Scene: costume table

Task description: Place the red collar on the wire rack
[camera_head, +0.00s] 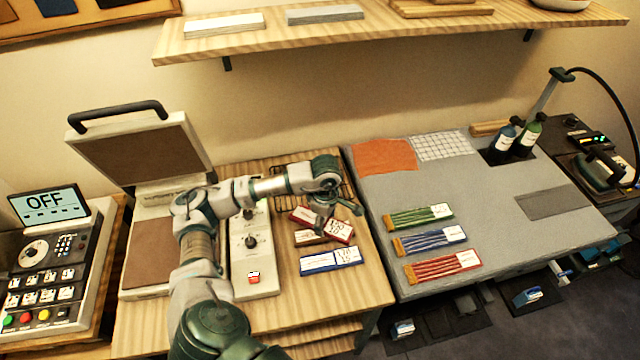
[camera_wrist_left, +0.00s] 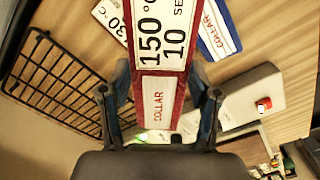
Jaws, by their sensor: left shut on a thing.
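The red collar (camera_head: 335,228) is a flat red strip with white labels, reading "150 °C 10 SE" and "COLLAR" in the left wrist view (camera_wrist_left: 157,85). My left gripper (camera_head: 323,207) is shut on it, with one finger on each long side (camera_wrist_left: 160,105). The black wire rack (camera_head: 346,188) lies behind the gripper, partly hidden by my arm. In the left wrist view the rack (camera_wrist_left: 58,85) is left of the collar, apart from it. My right gripper is out of view.
A control box (camera_head: 256,270) and an open press (camera_head: 148,240) stand left. A grey mat with colored bundles (camera_head: 380,195) is right. A shelf (camera_head: 400,45) hangs above.

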